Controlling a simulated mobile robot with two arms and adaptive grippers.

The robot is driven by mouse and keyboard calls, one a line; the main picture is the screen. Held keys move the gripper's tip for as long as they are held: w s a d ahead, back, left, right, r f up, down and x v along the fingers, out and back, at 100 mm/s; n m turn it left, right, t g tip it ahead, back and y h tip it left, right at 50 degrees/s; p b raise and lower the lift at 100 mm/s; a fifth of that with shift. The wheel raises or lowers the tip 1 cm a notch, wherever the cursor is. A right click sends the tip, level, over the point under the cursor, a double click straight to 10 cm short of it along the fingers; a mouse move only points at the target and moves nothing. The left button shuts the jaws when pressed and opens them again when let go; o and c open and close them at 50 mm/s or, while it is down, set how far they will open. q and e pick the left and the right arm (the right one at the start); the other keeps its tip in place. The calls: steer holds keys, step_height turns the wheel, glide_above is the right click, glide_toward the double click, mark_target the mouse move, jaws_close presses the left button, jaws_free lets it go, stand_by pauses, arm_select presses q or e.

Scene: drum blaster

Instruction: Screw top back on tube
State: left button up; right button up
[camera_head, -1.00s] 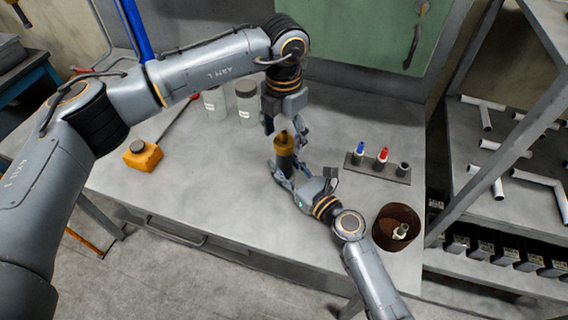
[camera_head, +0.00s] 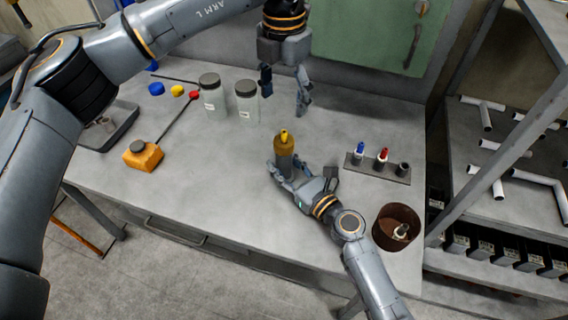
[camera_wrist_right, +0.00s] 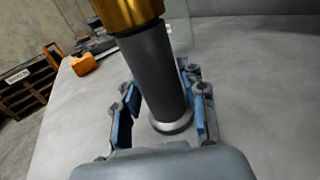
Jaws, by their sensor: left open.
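The tube (camera_wrist_right: 158,75) is a dark grey upright cylinder with a wider foot at its base. A brass-coloured top (camera_head: 284,143) with a yellow tip sits on its upper end; its lower part also shows in the right wrist view (camera_wrist_right: 128,12). I cannot tell how tightly it is seated. My right gripper (camera_head: 280,176) is low around the tube, its blue-padded fingers on both sides and seemingly closed on it (camera_wrist_right: 163,92). My left gripper (camera_head: 284,100) is open and empty, pointing down above and behind the top, clear of it.
Two lidded jars (camera_head: 211,95) (camera_head: 247,102) stand behind left. An orange container (camera_head: 143,156) is at left. A rack (camera_head: 378,170) with blue and red-capped items and a brown bucket (camera_head: 397,228) are at right. The table (camera_head: 225,200) is clear in front.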

steer(key=shift+o, duration=1.4)
steer(key=v, duration=1.2)
steer(key=shift+d, duration=0.1)
arm_select(q)
steer(key=shift+s, duration=0.1)
arm_select(e)
steer(key=shift+f, duration=0.1)
